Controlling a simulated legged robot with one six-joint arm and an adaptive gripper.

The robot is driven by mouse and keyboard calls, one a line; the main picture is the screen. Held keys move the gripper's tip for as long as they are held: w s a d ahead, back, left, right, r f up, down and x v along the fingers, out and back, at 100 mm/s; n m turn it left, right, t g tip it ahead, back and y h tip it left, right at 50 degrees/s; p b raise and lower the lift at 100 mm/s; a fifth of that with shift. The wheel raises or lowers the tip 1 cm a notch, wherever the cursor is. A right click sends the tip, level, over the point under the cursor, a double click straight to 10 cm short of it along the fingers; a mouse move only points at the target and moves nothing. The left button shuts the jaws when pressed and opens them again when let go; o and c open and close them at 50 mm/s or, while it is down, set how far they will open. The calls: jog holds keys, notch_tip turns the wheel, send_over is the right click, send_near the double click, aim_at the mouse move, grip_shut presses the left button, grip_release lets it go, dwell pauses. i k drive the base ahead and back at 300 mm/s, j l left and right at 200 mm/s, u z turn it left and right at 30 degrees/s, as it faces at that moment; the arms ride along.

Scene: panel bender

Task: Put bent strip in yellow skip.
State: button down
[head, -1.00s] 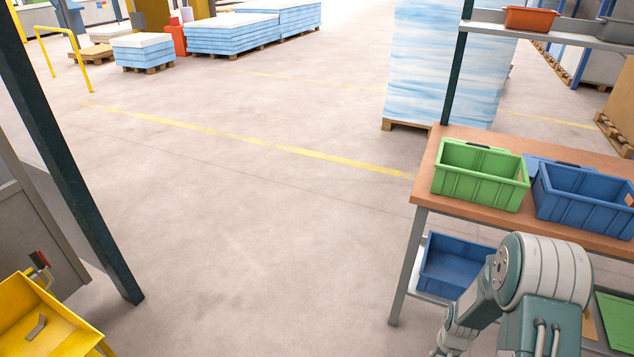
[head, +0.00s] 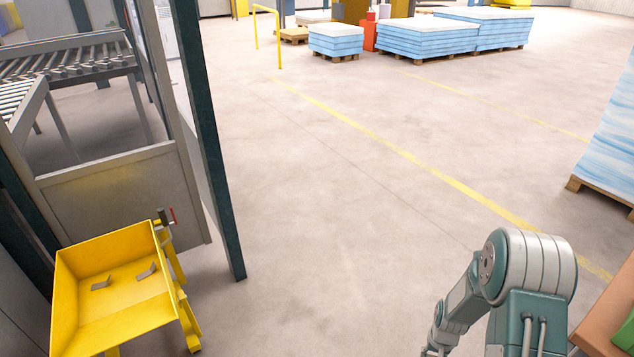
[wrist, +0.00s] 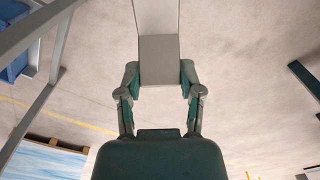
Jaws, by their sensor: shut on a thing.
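The yellow skip (head: 119,285) stands at the lower left of the head view. Its open top faces up, and two small grey bent pieces (head: 147,271) lie inside it. In the wrist view my gripper (wrist: 160,83) is shut on a grey bent strip (wrist: 158,60), with one finger on each side of it. The strip shows a flat face with a fold and a second face running up out of the picture. In the head view my arm is at the lower right, well apart from the skip. The gripper and held strip are out of that view.
A dark green post (head: 216,150) and a grey panel (head: 125,200) stand behind the skip. A roller conveyor (head: 70,62) lies beyond. The wooden bench (head: 607,318) is at the right edge. The floor (head: 340,230) between skip and bench is clear.

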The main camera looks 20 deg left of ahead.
aim_at(140, 288)
jog(key=i+j+u, duration=0.1)
jog(key=i+u, duration=0.2)
jog(key=i, duration=0.45)
jog(key=i+u, duration=0.35)
jog(key=i, duration=0.4)
jog(key=i+u, duration=0.5)
jog(key=i+l+u, duration=0.45)
jog(key=i, duration=0.15)
jog(key=i+j+u, duration=0.1)
jog(key=u, duration=0.35)
jog(key=i+u, duration=0.2)
jog(key=u, duration=0.25)
jog(key=i+u, duration=0.15)
jog(key=u, duration=0.3)
jog(key=i+u, duration=0.2)
jog(key=u, duration=0.2)
jog(key=i+u, duration=0.2)
jog(key=u, duration=0.25)
jog(key=i+l+u, duration=0.15)
jog(key=u, duration=0.25)
jog(key=l+u, duration=0.1)
jog(key=l, duration=0.15)
